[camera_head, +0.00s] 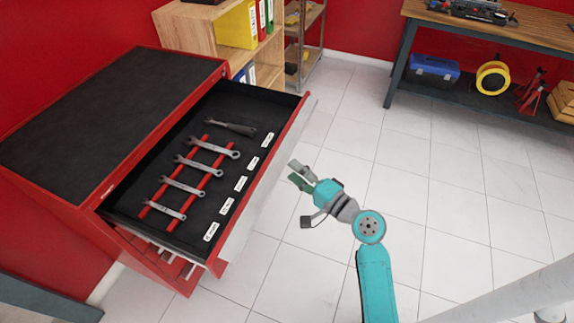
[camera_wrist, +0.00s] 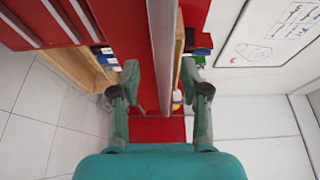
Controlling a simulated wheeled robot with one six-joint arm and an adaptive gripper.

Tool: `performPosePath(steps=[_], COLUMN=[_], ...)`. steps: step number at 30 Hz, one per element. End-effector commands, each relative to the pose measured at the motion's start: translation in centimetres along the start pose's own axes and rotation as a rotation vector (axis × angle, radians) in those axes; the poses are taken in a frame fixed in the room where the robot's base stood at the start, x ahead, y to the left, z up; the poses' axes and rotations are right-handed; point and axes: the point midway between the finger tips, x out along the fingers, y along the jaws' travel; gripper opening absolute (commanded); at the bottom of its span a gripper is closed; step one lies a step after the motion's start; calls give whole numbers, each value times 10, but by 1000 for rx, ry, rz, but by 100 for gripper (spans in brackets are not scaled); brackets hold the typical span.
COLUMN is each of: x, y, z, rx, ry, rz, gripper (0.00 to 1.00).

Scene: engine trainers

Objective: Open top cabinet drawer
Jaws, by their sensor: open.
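The red tool cabinet (camera_head: 108,114) with a black top stands at the left in the head view. Its top drawer (camera_head: 263,178) is pulled out, showing a black liner with several wrenches (camera_head: 190,176) on red rails and white labels. My gripper (camera_head: 298,174) is just in front of the drawer's front edge, near its middle. In the wrist view my gripper (camera_wrist: 164,85) is open, its two fingers on either side of the drawer's grey front edge (camera_wrist: 163,60). Whether a finger touches it I cannot tell.
A wooden shelf with binders (camera_head: 238,26) stands behind the cabinet. A workbench (camera_head: 500,32) with a blue toolbox (camera_head: 433,70) and a yellow reel (camera_head: 492,78) is at the back right. The tiled floor (camera_head: 440,170) between them is clear.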

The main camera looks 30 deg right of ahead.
Motion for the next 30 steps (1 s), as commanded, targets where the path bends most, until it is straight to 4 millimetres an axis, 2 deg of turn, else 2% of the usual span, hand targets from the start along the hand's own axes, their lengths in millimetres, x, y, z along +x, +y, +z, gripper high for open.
performPosePath(steps=[1,6,12,18,30], x=[-12,-44,-66,-73,-73], y=[1,1,2,1,2], z=[-1,-1,-1,0,0], rx=[2,2,1,0,0], ry=[5,4,2,0,-1], rz=[3,3,4,3,3], gripper=[46,46,46,46,46])
